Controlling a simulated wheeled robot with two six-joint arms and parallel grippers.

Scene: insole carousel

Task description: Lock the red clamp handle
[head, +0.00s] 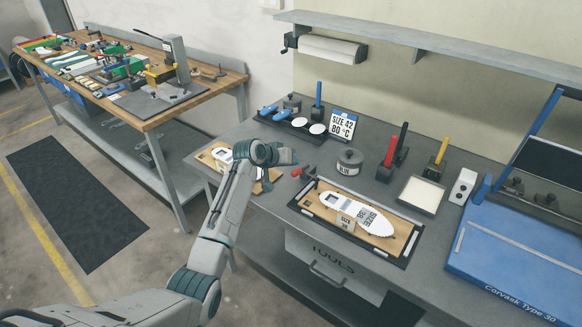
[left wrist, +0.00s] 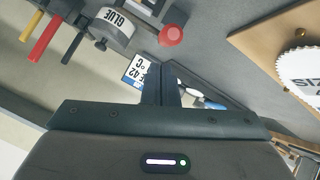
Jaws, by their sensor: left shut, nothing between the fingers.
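The red clamp handle (head: 296,172) shows in the head view just right of my left gripper, at the left end of a dark clamp (head: 309,173) on the grey bench. In the left wrist view its round red end (left wrist: 171,34) lies beyond the fingertips, apart from them. My left gripper (head: 292,157) is shut and empty above the bench, close to the handle. Its fingers (left wrist: 161,85) are together in the wrist view. I cannot tell whether the clamp is locked. My right gripper is not in view.
A black-edged tray (head: 398,262) with a white insole (head: 352,212) lies right of the clamp. A glue roll (head: 350,162) stands behind it. A wooden board (head: 207,159) is partly behind my arm. Red, black and yellow upright handles stand farther right.

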